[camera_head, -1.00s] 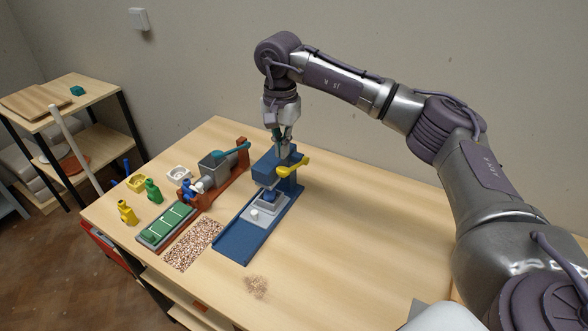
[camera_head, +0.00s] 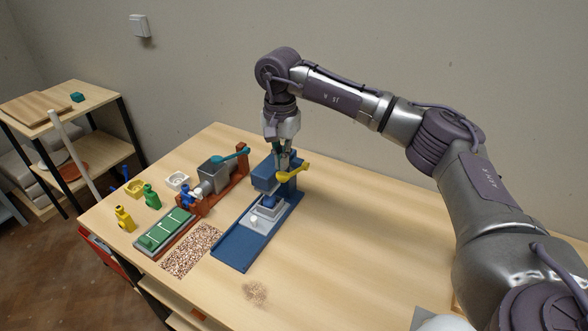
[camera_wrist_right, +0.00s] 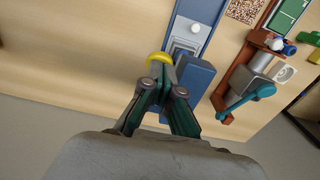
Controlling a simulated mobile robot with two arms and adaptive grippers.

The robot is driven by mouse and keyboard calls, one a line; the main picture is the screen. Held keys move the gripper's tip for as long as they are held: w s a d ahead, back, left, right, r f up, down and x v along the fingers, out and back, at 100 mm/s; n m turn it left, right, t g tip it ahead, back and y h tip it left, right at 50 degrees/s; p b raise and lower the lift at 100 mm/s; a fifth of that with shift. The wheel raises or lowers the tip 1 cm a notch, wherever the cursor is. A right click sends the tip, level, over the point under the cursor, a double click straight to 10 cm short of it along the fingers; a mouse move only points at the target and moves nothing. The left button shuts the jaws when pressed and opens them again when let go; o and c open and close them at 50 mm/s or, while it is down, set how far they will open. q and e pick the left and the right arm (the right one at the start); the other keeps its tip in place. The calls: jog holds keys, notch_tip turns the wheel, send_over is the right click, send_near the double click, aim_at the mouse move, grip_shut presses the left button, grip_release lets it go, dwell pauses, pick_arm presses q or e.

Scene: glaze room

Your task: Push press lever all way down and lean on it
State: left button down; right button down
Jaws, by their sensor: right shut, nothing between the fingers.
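The blue press (camera_head: 262,180) stands on its long blue base on the table, and its yellow lever (camera_head: 294,172) sticks out at its right side. In the right wrist view the yellow lever (camera_wrist_right: 158,57) shows as a curved end right by the fingertips. My right gripper (camera_head: 284,163) is shut and empty, pointing down just behind the lever at the press top. In the wrist view its fingertips (camera_wrist_right: 164,72) overlap the lever's edge; I cannot tell whether they touch it. My left gripper is not in view.
Left of the press stands a red-brown device with a grey box (camera_head: 214,175) and teal handle. The table right of the press is clear.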

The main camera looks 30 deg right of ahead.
aim_at(283, 174)
jog(key=shift+f, duration=0.1)
dwell(0.6)
jog(key=shift+f+b, duration=1.9)
jog(key=shift+f, duration=1.15)
notch_tip(283, 174, down, 4)
jog(key=b, duration=0.3)
jog(key=shift+f, duration=0.2)
jog(key=shift+r, duration=0.15)
dwell(1.1)
jog(key=shift+r+p, duration=3.4)
jog(key=shift+r, duration=1.85)
jog(key=shift+r+p, duration=1.65)
jog(key=shift+r, duration=0.85)
